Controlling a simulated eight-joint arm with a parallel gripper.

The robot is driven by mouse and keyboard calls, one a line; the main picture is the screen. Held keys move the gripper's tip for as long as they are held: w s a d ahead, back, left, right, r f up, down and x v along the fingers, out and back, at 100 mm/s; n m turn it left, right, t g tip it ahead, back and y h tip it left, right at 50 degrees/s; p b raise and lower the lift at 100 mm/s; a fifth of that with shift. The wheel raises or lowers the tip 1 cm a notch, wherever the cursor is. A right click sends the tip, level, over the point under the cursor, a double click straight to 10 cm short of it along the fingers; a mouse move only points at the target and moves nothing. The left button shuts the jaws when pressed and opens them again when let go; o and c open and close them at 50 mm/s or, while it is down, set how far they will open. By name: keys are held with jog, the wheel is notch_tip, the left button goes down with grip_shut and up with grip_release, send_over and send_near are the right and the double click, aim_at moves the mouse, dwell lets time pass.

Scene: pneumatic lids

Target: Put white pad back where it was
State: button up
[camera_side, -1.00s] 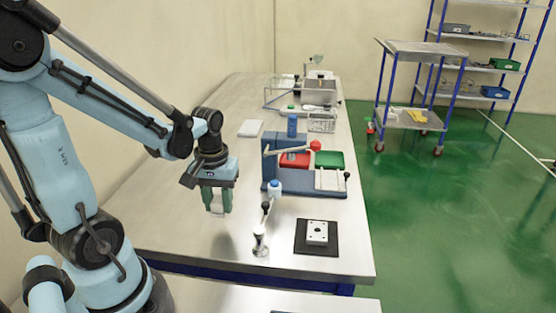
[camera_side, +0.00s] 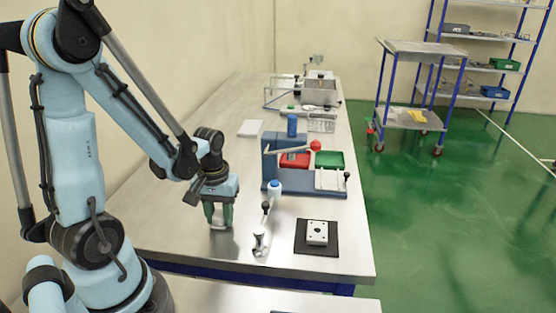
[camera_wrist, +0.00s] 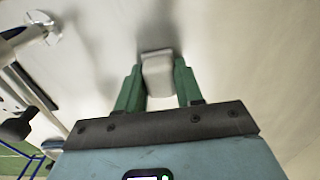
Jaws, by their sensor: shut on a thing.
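My gripper (camera_side: 218,218) is low over the bare left part of the metal table. Its green fingers are shut on a white pad, which shows as a pale block between them in the wrist view (camera_wrist: 158,78). In the side view the fingers mostly hide the pad. The fingertips are close to the table top; I cannot tell whether the pad touches it.
A flat white piece (camera_side: 250,128) lies farther back.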

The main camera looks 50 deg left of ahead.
aim_at(220, 213)
jog(key=o, duration=1)
jog(key=shift+f, duration=0.1)
notch_tip(220, 213, up, 12)
jog(key=w+d+m+t, duration=0.1)
jog(key=d+m+t, duration=0.1)
jog(key=d+m, duration=0.1)
jog(key=w+d+r+m+t, duration=0.1)
jog(key=d+m+t, duration=0.1)
jog(key=d+m, duration=0.1)
jog(key=w+d+m+t, duration=0.2)
jog(key=d+m+t, duration=0.1)
jog(key=d, duration=0.2)
jog(key=shift+w+d+r, duration=0.1)
jog(key=shift+d+r, duration=0.05)
jog(key=shift+r, duration=0.25)
